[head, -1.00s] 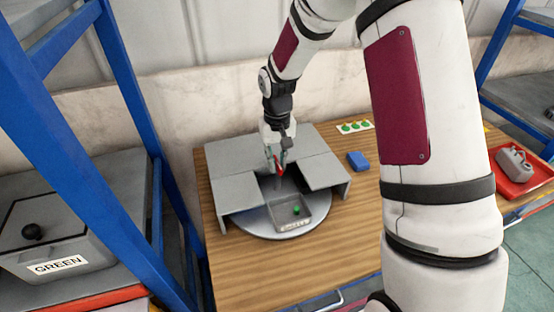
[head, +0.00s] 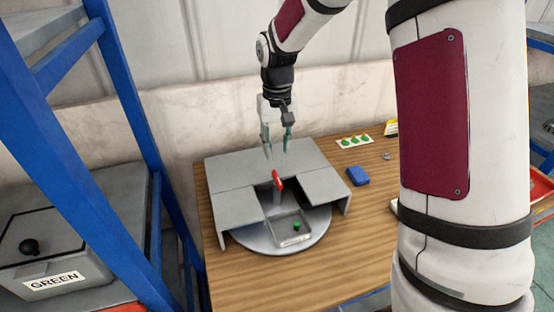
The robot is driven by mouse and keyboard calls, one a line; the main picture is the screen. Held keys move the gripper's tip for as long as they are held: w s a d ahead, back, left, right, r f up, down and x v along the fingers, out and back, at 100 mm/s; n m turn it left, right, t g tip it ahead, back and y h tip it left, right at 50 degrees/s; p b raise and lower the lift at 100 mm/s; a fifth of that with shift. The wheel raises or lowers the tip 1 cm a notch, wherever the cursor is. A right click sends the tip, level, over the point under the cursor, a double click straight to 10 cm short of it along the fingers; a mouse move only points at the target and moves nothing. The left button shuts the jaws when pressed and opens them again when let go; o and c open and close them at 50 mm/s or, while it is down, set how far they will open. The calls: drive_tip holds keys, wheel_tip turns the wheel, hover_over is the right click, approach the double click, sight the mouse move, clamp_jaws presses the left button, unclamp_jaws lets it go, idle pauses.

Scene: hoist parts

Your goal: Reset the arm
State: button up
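My gripper (head: 277,146) is in the upper middle of the head view, pointing down. Its two fingers are spread apart with nothing between them. It hangs above a grey covered fixture on the wooden table. A red handle (head: 277,180) stands up in the gap of the fixture, below and apart from the fingers. My arm reaches in from the right and covers part of the table.
A round grey turntable (head: 262,243) under grey cover plates (head: 240,207) carries a tray (head: 293,240) with a green ball (head: 296,227). A blue block (head: 358,176) and a card with green marks (head: 354,141) lie right. A blue rack (head: 130,110) with a GREEN box (head: 40,247) stands left.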

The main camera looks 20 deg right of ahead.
drive_tip(key=shift+r, duration=0.85)
drive_tip(key=s+r+t, duration=0.3)
drive_tip(key=s+r, duration=1)
drive_tip(key=s+r+t, duration=0.2)
drive_tip(key=s, duration=1.2)
drive_tip(key=shift+t, duration=0.3)
drive_tip(key=shift+s, duration=0.1)
